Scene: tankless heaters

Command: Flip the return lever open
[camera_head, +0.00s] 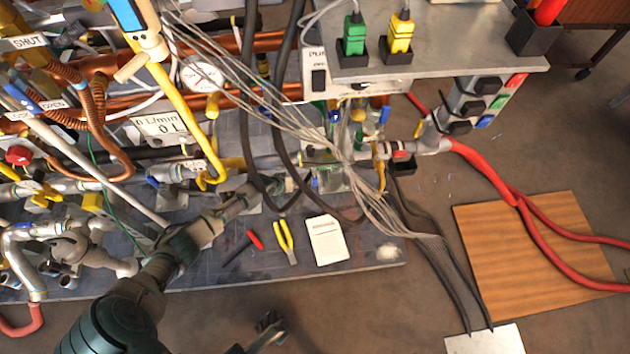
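Several yellow-handled valve levers show on the pipework: one at the centre-left (215,168), one at the right end of the pipes (380,172) and one at the far left (45,192). I cannot read a label that marks which is the return lever. My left arm reaches in from the lower left over the board, and my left gripper (286,187) is at the lower pipes, among black hoses, left of the right-end lever. Hoses and fittings partly hide its fingers. A dark gripper-like part, which looks like my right gripper (268,328), is low over the floor, apart from the pipes; its finger gap is unclear.
Black hoses (245,120) and a bundle of grey wires (300,125) hang across the pipes. Yellow pliers (286,241), a red-handled tool (255,239) and a white card (326,239) lie on the grey board (375,250). Red hoses (485,175) cross a wooden panel (535,240) at right.

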